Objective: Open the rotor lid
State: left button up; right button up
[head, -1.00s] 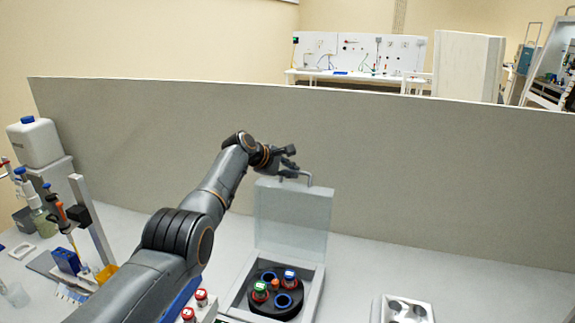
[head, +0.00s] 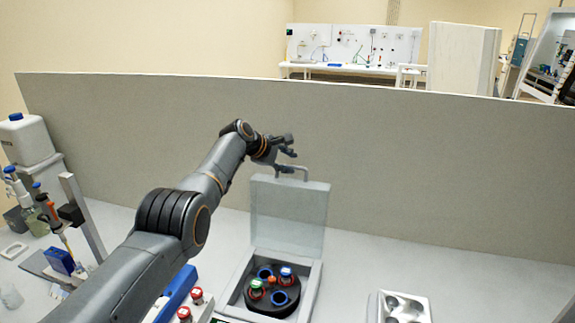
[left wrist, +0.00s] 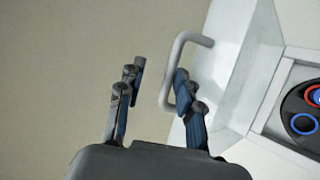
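The rotor lid (head: 287,215) is a pale grey, see-through panel. It stands upright at the back edge of the white centrifuge box (head: 312,290), so the box is open. A bent grey handle (head: 296,168) is at the lid's top edge. My left gripper (head: 286,154) is at the handle with its fingers apart. In the left wrist view the left gripper (left wrist: 155,88) is open; its right finger overlaps the handle (left wrist: 167,88), and contact cannot be told. The black rotor (head: 260,298) holds a green-capped and a blue-capped tube. My right gripper is not in view.
A metal tray with round wells (head: 402,306) is at the front right. Red-capped vials (head: 190,303) stand left of the box. Pipettes on a stand (head: 62,222) and a white bottle (head: 27,140) are at the left. A grey partition (head: 430,170) runs behind. The bench right of the box is partly clear.

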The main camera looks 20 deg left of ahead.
pick_arm(q)
jog(key=shift+f, duration=0.2)
jog(key=shift+s+a+r, duration=0.35)
jog(key=shift+s+r, duration=0.05)
jog(key=shift+s, duration=0.05)
jog(key=shift+s+a+r, duration=0.2)
jog(key=shift+s+r, duration=0.15)
jog(key=shift+s, duration=0.2)
jog(key=v, duration=0.9)
jog(key=shift+s+r, duration=0.15)
jog(key=shift+r, duration=0.1)
